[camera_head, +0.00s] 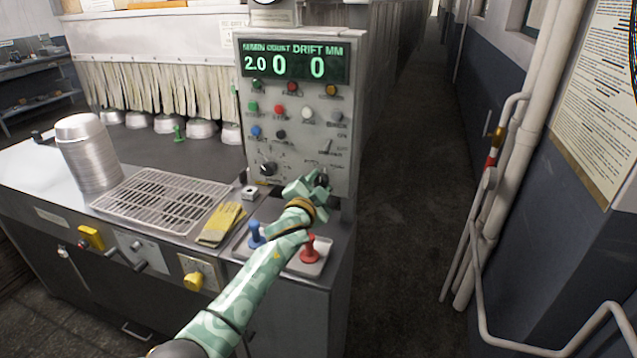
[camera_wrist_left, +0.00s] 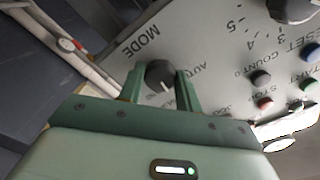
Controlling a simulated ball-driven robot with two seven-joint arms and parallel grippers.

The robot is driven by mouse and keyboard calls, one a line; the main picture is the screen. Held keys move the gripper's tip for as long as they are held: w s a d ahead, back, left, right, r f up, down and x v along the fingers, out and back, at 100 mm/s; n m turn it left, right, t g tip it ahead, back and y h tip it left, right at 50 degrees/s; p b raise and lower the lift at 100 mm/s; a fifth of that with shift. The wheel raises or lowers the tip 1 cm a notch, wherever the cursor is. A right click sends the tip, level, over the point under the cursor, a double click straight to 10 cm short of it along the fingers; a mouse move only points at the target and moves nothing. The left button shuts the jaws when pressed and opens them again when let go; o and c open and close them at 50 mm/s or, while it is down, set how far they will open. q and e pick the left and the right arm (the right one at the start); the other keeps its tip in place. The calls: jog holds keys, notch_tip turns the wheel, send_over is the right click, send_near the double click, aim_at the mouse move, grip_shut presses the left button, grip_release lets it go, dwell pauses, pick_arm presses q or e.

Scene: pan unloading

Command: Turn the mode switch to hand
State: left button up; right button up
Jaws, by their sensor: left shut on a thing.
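The mode switch is a dark round knob (camera_wrist_left: 160,74) on the grey control panel (camera_head: 300,148), beside the printed word MODE in the left wrist view. A pale pointer mark shows toward the knob's lower edge in that view. The AUTO label is beside it, and another label is partly hidden by a finger. I cannot tell which label the pointer meets. My left gripper (camera_wrist_left: 162,88) is shut on the knob, with one green finger on each side. In the head view the left gripper (camera_head: 318,184) covers most of the switch. My right gripper is not in view.
Another dark knob (camera_head: 268,168) and several coloured buttons are on the panel. The aisle at right is clear.

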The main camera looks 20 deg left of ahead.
pick_arm(q)
jog(key=m, duration=0.4)
jog(key=shift+m, duration=0.3)
jog(key=shift+m+p, duration=0.4)
jog(key=shift+m, duration=1.2)
jog(key=shift+f+m, duration=0.1)
jog(key=shift+m, duration=0.2)
jog(key=o, duration=1)
jog(key=shift+c, duration=0.2)
